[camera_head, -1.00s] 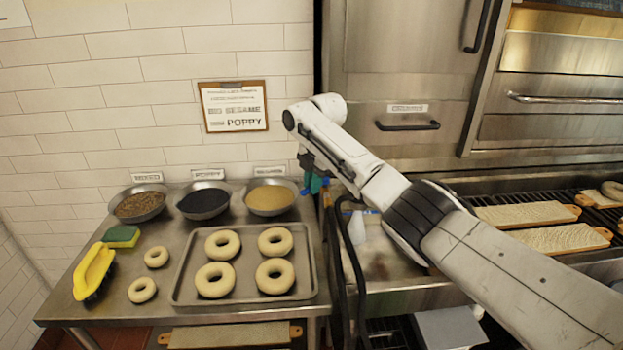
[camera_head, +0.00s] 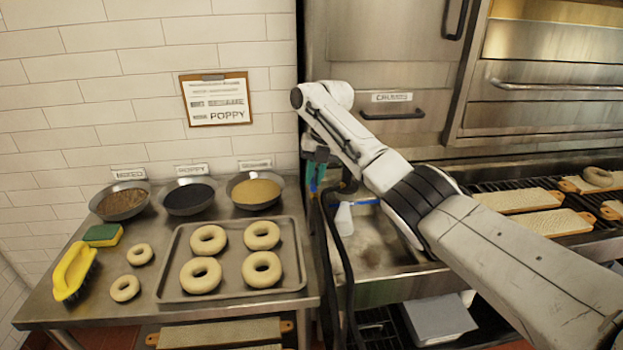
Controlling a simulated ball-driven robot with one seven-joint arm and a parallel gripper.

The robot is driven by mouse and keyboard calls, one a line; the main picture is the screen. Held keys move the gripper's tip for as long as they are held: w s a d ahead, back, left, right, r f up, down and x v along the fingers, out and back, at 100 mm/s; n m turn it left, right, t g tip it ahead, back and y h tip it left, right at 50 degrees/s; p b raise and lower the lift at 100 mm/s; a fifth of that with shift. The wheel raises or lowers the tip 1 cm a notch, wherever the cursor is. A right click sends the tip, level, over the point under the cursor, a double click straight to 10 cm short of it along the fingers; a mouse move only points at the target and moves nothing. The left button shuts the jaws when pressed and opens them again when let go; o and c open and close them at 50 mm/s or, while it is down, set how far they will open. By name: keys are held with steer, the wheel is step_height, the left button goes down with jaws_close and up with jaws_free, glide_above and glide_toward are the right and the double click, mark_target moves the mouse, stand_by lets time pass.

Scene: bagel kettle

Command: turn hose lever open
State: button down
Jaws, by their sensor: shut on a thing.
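My gripper (camera_head: 317,158) hangs from the end of my white arm, behind the sink's left edge and close to the tiled wall. It is small and dark in the head view, and its fingers are partly hidden by my wrist. It is shut on what appears to be the hose lever, which is mostly hidden at the fingers. Blue and green parts (camera_head: 313,178) show just below the gripper. The black hose (camera_head: 337,262) hangs down along the left side of the sink. I cannot make out the lever's angle.
The metal sink (camera_head: 378,250) holds a white bottle (camera_head: 343,218). Left of it, a steel table carries a tray (camera_head: 235,298) of bagels, three topping bowls, a sponge (camera_head: 102,235) and a yellow-handled tool (camera_head: 73,270). A grill rack with bagel boards (camera_head: 545,226) lies right.

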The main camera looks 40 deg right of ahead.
steer(key=shift+s+d+n, duration=0.1)
steer(key=shift+d+n, duration=0.1)
steer(key=shift+n, duration=0.2)
steer(key=shift+r, duration=0.1)
steer(key=c, duration=1.1)
jaws_free()
steer(key=r, duration=0.3)
steer(key=d+r+b, duration=0.1)
steer(key=r, duration=0.3)
steer(key=s+r, duration=0.1)
steer(key=r, duration=0.2)
steer(key=shift+s+d+r+b, duration=0.1)
steer(key=shift+d+r+b, duration=0.1)
steer(key=shift+d+b, duration=0.2)
